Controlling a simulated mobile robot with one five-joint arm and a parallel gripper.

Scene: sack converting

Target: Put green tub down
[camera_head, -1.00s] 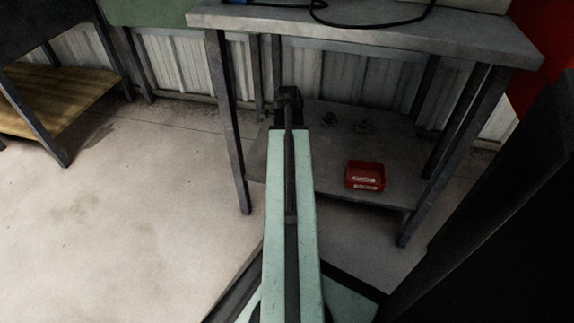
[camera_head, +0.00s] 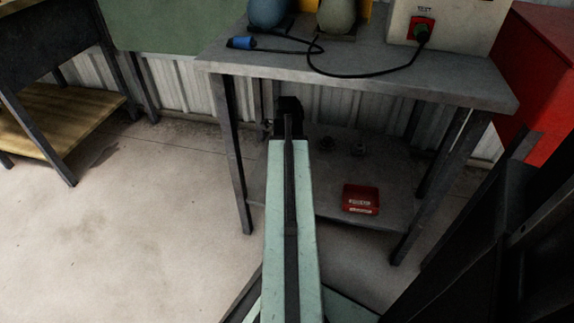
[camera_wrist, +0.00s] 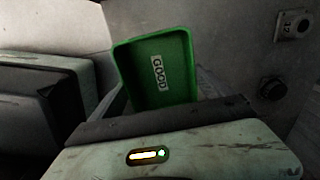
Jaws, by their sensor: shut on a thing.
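The green tub (camera_wrist: 155,70) is in the wrist view, tilted, with a white label reading GOOD on its inside. My gripper (camera_wrist: 160,108) is shut on its near edge; the fingertips are partly hidden behind the wrist housing. In the head view my arm reaches toward the grey bench, its dark end (camera_head: 290,106) in front of the space under the bench top. The green tub does not show there, and I cannot tell whether it touches any surface.
A red tub (camera_head: 361,199) sits on the bench's lower shelf (camera_head: 330,204). Small dark fittings (camera_head: 358,149) stand farther back on it. The bench top (camera_head: 350,68) overhangs, with a cable (camera_head: 350,73) and a control box (camera_head: 446,27) on it. Bench legs (camera_head: 238,160) flank the shelf.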

